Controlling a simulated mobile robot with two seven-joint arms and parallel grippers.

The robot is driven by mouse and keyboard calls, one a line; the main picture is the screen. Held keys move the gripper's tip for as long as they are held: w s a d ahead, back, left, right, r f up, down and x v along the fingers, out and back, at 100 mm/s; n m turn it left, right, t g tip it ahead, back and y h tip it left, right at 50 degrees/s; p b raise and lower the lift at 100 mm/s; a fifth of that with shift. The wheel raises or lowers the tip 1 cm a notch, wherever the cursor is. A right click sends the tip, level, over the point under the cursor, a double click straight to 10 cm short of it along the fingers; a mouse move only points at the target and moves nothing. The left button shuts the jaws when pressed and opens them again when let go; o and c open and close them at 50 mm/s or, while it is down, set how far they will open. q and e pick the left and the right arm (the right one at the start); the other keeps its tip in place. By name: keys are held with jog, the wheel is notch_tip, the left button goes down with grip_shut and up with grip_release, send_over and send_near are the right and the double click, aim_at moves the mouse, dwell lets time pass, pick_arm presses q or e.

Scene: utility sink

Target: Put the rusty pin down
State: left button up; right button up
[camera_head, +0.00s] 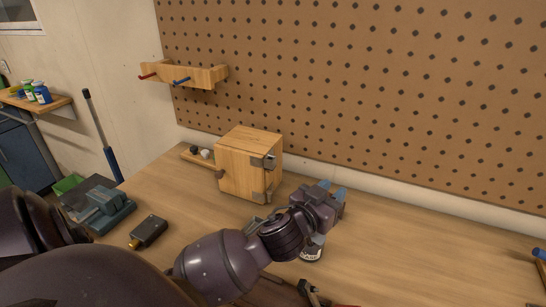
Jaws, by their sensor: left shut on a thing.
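My left arm reaches in from the lower left across the workbench. Its gripper (333,189) points away from me over the bench, right of the wooden box, with its blue-grey fingertips close together. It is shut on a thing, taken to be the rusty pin. The pin itself cannot be made out, as the gripper hides it. I cannot tell how far the fingertips are above the bench. My right gripper is not in view.
A wooden box (240,168) with metal fittings stands left of the gripper. A small labelled can (312,253) sits beneath my wrist. A blue vise (106,211) and a dark block (149,231) are at left.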

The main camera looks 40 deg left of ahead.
pick_arm(q)
jog(key=w+a+r+n+y, duration=0.1)
jog(key=w+a+r+y, duration=0.1)
jog(key=a+r, duration=0.8)
jog(key=w+a+r+n+y, duration=0.2)
jog(key=w+a+r+y, duration=0.1)
jog(key=a+r, duration=0.7)
jog(key=shift+w+a+r+n+g+y, duration=0.3)
jog(key=shift+w+a+g, duration=0.1)
jog(key=shift+a, duration=0.85)
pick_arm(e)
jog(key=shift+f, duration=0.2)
pick_arm(q)
jog(key=shift+f, duration=0.1)
